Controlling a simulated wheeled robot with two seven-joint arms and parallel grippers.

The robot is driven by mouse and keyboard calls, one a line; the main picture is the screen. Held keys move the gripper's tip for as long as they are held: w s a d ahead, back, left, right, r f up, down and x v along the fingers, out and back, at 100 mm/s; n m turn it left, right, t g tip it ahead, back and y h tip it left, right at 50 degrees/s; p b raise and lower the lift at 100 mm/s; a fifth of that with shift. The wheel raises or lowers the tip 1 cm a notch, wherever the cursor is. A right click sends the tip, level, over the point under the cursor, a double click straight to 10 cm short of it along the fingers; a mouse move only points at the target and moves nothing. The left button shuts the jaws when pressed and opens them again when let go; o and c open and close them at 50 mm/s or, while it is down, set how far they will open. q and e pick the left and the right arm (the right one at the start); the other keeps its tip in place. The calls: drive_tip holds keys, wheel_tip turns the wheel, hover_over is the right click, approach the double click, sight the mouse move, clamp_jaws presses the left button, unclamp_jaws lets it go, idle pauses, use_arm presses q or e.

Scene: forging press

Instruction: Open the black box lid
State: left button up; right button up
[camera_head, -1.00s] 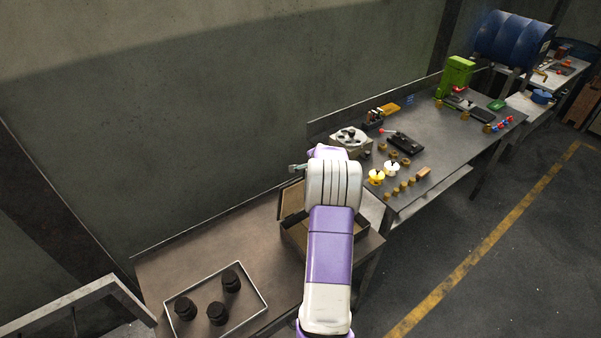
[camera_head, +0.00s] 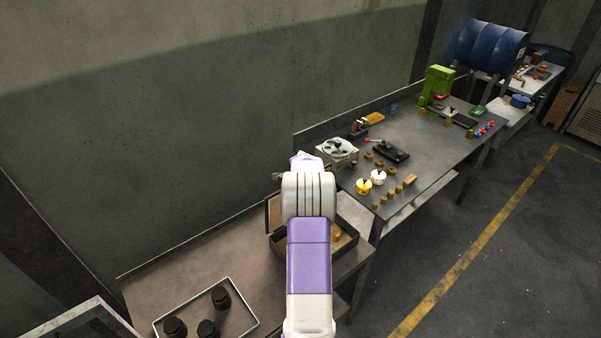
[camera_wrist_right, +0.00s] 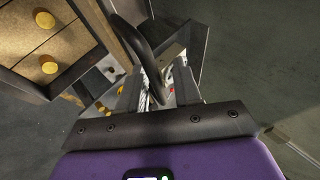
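The black box (camera_head: 346,240) stands on the near bench, partly hidden behind my right arm in the head view. Its tan inside shows with a brass piece in it, and a brown panel that looks like its raised lid (camera_head: 272,213) shows left of my arm. In the right wrist view the tan interior (camera_wrist_right: 70,45) with brass knobs is at upper left. My right gripper (camera_wrist_right: 158,75) has its fingers apart. A dark curved handle (camera_wrist_right: 137,38) runs between them; I cannot tell whether they touch it. My left gripper is not in view.
A tray (camera_head: 243,309) with black cylindrical parts lies on the near bench at lower left. The far bench (camera_head: 436,150) holds a green press (camera_head: 437,84), small brass parts and fixtures. The wall stands behind; the floor at right is clear.

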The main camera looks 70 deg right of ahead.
drive_tip(key=shift+s+a+f, duration=0.1)
drive_tip(key=shift+a, duration=0.1)
drive_tip(key=v, duration=0.7)
drive_tip(key=shift+r, duration=0.25)
